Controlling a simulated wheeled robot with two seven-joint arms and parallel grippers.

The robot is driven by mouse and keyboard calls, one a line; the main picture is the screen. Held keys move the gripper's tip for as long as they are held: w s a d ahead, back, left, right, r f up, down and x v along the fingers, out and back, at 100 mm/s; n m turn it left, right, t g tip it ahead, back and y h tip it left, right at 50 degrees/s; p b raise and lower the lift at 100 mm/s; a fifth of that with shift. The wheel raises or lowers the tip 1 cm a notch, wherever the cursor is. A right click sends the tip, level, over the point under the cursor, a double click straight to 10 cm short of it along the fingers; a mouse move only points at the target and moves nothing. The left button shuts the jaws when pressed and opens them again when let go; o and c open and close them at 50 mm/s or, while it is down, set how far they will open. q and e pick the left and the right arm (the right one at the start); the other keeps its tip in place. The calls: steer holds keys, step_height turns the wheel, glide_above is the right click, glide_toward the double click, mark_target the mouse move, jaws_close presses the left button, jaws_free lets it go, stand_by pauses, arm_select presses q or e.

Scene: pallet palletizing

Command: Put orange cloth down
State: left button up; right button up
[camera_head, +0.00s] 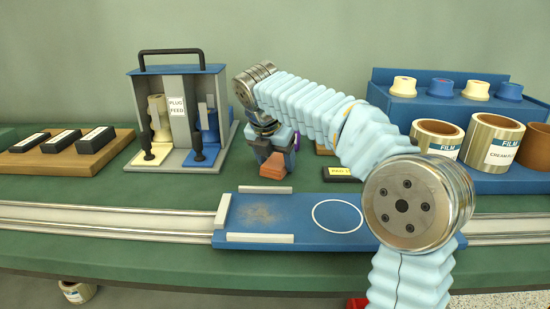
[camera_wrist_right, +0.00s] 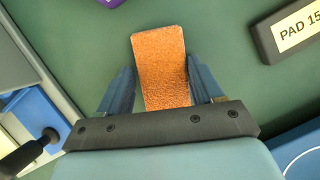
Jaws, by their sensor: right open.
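The orange cloth (camera_head: 273,167), a small folded rectangular block, appears to lie on the green tabletop behind the blue tray. It also shows in the wrist view (camera_wrist_right: 160,65), where it lies between the two blue fingers and extends beyond their tips. My right gripper (camera_head: 276,158) is open, low over the cloth, with its fingers on either side of it. In the wrist view a narrow gap shows beside the cloth; contact on the other side is hard to tell. My left gripper is not in view.
A blue sliding tray (camera_head: 270,213) with a white circle sits on the rail in front. A plug feed stand (camera_head: 178,115) is at left, beside a wooden board (camera_head: 60,158). A black pad block (camera_head: 342,173) lies right of the gripper. Film rolls (camera_head: 492,143) stand on a blue rack.

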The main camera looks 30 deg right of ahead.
steer(key=shift+s+d+f, duration=0.1)
steer(key=shift+s+f, duration=0.1)
steer(key=shift+f, duration=0.3)
steer(key=p+v, duration=0.3)
steer(key=v, duration=1)
steer(key=shift+w+d+r, duration=0.15)
steer(key=shift+w+d, duration=0.05)
steer(key=shift+w, duration=0.05)
